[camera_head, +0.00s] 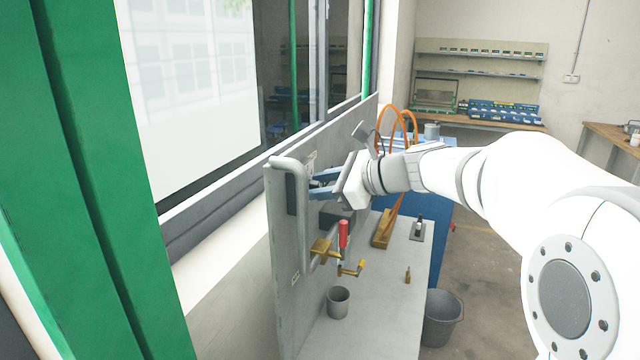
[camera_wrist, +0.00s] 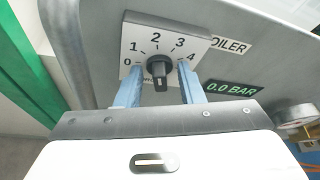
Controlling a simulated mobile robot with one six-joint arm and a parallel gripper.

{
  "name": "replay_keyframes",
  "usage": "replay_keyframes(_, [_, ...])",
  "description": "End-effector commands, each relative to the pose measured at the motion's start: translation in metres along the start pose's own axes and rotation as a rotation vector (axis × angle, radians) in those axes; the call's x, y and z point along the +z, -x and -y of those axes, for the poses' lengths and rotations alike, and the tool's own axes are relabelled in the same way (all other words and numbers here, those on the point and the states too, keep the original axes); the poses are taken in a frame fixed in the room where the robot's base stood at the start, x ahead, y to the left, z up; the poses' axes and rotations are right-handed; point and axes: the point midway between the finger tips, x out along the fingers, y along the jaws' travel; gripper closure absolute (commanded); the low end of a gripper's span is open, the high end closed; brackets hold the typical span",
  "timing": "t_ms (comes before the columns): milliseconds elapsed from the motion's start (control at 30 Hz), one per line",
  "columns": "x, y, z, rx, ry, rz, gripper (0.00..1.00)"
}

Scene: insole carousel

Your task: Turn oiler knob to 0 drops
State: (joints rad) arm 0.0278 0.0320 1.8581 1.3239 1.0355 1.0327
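The oiler knob (camera_wrist: 159,69) is black and round with a raised grip bar, on a pale square dial plate (camera_wrist: 133,34) marked 0 to 4. The bar stands roughly upright in the wrist view, with a small light mark at its lower end; I cannot tell which number it is set to. My gripper (camera_wrist: 159,76) has blue fingers, one on each side of the knob, with gaps between them and it. It is open and holds nothing. In the head view, my gripper (camera_head: 318,185) is at the grey upright panel (camera_head: 285,255), and the knob is hidden.
An OILER label (camera_wrist: 230,46) and a green 0.0 BAR display (camera_wrist: 234,87) are right of the dial. A pressure gauge (camera_wrist: 294,114) is further right. A grey pipe handle (camera_head: 303,200) and red-handled clamp (camera_head: 343,234) are near the arm.

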Motion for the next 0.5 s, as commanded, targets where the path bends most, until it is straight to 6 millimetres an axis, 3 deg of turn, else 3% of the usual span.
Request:
replay_keyframes(200, [0.0001, -0.0006, -0.0003, 0.000, 0.001, 0.000, 0.65])
replay_keyframes(500, [0.0003, -0.0006, -0.0006, 0.001, 0.001, 0.000, 0.90])
